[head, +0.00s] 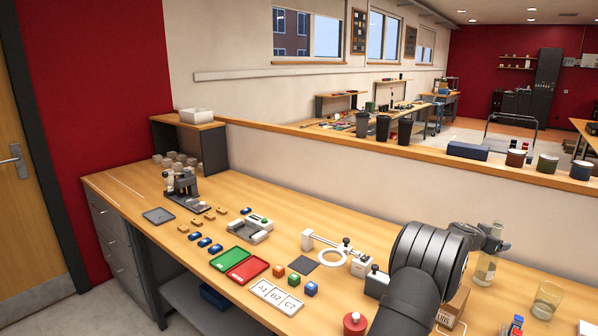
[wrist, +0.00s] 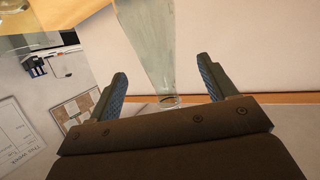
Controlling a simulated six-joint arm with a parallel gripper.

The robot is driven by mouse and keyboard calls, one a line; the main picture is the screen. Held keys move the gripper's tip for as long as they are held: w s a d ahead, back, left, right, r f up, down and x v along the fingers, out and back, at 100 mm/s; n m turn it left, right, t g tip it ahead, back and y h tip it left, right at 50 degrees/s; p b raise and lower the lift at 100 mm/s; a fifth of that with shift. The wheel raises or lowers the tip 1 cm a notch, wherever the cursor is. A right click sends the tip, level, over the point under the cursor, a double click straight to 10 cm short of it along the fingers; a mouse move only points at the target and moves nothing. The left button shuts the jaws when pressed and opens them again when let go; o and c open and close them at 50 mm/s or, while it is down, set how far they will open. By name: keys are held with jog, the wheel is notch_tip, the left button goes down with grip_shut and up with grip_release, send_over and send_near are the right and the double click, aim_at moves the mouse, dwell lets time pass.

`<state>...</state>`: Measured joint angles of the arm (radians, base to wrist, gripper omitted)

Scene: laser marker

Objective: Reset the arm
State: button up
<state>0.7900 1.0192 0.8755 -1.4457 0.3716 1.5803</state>
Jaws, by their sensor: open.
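My gripper (head: 497,241) is at the right of the workbench, raised at the end of my dark arm, close to the upper part of a clear glass bottle (head: 485,270). In the wrist view its two blue-padded fingers (wrist: 162,70) are spread apart. A clear glass bottle (wrist: 150,45) shows in the gap between them. No finger is seen closed on it; how far it is from the fingers I cannot tell.
A low partition (head: 400,160) runs behind.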

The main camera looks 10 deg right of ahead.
aim_at(485, 259)
notch_tip(485, 259, down, 7)
jog(key=shift+f, duration=0.15)
jog(key=x, duration=0.3)
jog(key=shift+f, duration=0.1)
jog(key=r, duration=0.2)
jog(key=s+r, duration=0.1)
jog(key=r, duration=0.2)
jog(key=shift+d, duration=0.1)
